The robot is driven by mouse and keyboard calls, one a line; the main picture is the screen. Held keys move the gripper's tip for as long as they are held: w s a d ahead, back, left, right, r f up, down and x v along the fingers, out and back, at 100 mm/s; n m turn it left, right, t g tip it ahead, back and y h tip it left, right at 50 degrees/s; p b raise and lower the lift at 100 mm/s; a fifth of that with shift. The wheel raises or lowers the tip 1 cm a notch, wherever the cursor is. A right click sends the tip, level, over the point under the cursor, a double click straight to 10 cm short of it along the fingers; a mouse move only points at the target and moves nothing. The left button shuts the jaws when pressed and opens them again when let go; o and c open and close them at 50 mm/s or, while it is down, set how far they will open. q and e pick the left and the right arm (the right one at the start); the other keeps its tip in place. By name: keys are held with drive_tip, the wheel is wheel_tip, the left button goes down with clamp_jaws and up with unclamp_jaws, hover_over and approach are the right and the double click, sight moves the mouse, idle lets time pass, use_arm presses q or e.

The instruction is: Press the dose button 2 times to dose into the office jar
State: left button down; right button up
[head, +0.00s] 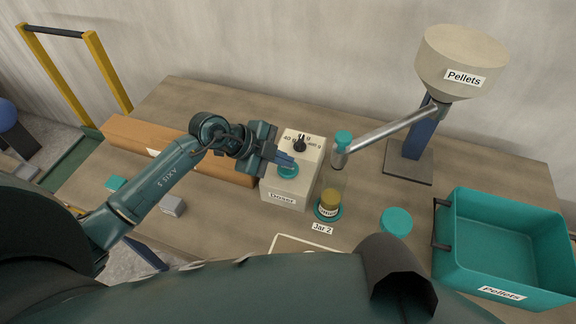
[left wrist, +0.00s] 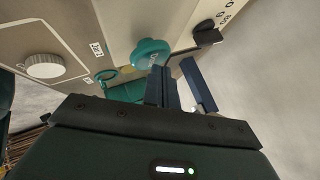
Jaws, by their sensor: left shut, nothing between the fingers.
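The doser (head: 282,196) is a pale box with a dark dial (head: 299,145) on its top. Its round teal dose button (head: 288,171) is on the sloped face and also shows in the left wrist view (left wrist: 150,52). My left gripper (head: 286,159) is shut and empty, its blue fingers close over the button; I cannot tell whether they touch it. A clear jar (head: 336,184) stands upright under the spout, on a teal pad behind the "Jar 2" label (head: 322,228). It holds yellowish material low down; its own small label is unreadable. My right gripper is not in view.
A pellet hopper (head: 460,53) with a metal tube stands at the back right. A teal bin (head: 505,235) is at the right, with a teal disc (head: 396,221) left of it. A long brown box (head: 165,150) lies behind my left arm.

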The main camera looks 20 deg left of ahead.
sight(283, 168)
use_arm(q)
drive_tip(key=shift+f, duration=0.5)
idle(0.6)
drive_tip(key=shift+r+p, duration=0.95)
drive_tip(key=shift+p, duration=0.2)
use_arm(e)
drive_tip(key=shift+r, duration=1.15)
use_arm(q)
drive_tip(key=shift+r, duration=0.1)
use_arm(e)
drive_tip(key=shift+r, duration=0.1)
use_arm(q)
wheel_tip(283, 168, up, 3)
drive_tip(key=p, duration=0.3)
drive_tip(key=shift+r, duration=0.9)
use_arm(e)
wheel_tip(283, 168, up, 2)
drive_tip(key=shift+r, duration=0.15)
